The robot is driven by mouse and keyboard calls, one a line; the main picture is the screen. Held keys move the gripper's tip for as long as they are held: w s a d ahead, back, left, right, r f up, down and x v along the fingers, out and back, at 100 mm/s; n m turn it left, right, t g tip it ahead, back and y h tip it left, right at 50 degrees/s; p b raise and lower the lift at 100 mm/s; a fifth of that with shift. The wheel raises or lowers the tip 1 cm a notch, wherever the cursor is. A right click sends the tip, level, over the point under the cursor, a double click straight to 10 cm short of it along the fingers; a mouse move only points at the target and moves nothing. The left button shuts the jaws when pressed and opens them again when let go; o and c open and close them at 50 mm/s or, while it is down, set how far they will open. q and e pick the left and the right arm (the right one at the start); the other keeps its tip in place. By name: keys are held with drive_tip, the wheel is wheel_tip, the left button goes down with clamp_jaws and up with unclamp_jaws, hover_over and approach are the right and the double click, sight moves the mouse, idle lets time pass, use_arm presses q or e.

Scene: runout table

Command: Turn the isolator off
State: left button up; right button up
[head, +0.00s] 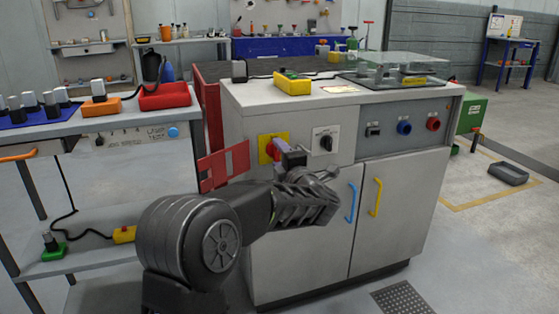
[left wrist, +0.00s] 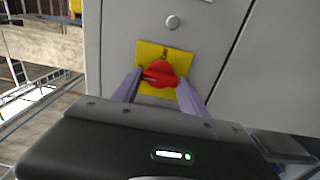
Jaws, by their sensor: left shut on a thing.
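The isolator is a red rotary handle (left wrist: 161,73) on a yellow plate (left wrist: 150,52), fixed to the grey cabinet front. In the head view the yellow plate (head: 264,153) shows at the cabinet's upper left, and my gripper hides most of the handle. My left gripper (head: 281,149) reaches it from the front. In the left wrist view its two purple-grey fingers stand on either side of the red handle, shut on it. The handle looks roughly crosswise in that view, slightly tilted. My right gripper is not in view.
Right of the isolator is a black rotary switch (head: 326,142) on a white plate. The cabinet (head: 240,225) has blue (head: 351,202) and yellow (head: 376,197) door handles. A red slotted panel (head: 224,166) stands at its left. A side bench (head: 100,122) carries several tools. Floor at right is mostly clear.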

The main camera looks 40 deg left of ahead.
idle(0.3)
use_arm(q)
drive_tip(key=o, duration=1.4)
drive_tip(key=shift+c, duration=0.2)
drive_tip(key=shift+d, duration=0.1)
drive_tip(key=p+v, duration=0.1)
drive_tip(key=v, duration=0.6)
drive_tip(key=shift+s+d+p, duration=0.2)
drive_tip(key=shift+d+p, duration=0.05)
drive_tip(key=shift+p, duration=0.15)
